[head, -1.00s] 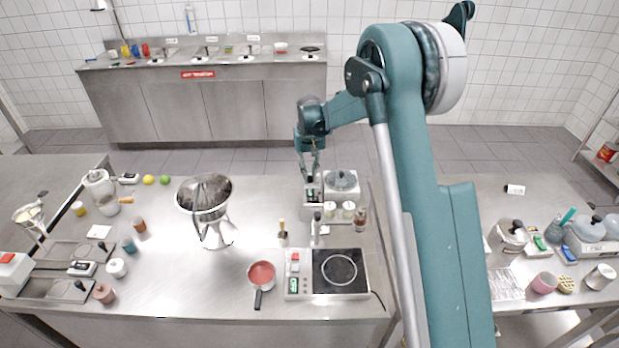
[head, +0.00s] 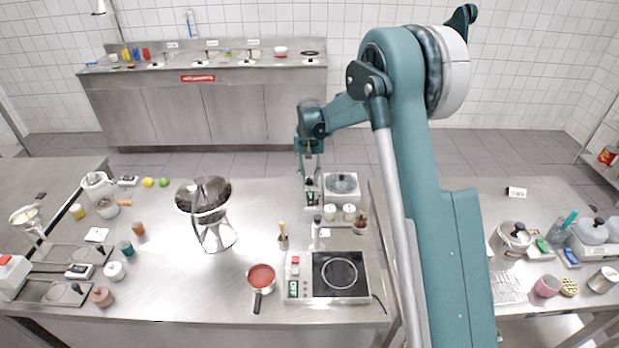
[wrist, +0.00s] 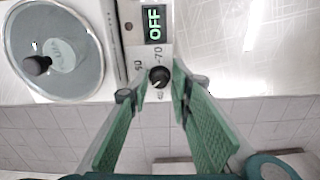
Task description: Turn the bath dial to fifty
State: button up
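The bath (head: 342,194) is a white unit with a round glass lid at the back of the middle counter. In the wrist view its lid (wrist: 55,45) has a dark knob, and its green display (wrist: 154,24) reads OFF. The black bath dial (wrist: 159,76) sits below the display, with 50 printed to its left and 70 to its upper right; its exact pointer setting is hard to read. My gripper (wrist: 160,88) is open, with its green-padded fingers on either side of the dial. A gap shows on the right; contact on the left is unclear.
Jars (head: 348,212) stand just in front of the bath. A hotplate (head: 296,270) and a red-filled pan (head: 261,276) are nearer the front edge. A large metal funnel-like vessel (head: 212,232) stands to the left. Counter between pan and vessel is clear.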

aim_at(310, 179)
jog(key=shift+o, duration=0.8)
notch_tip(310, 179, up, 12)
dwell(0.3)
jog(key=shift+d+r, duration=0.1)
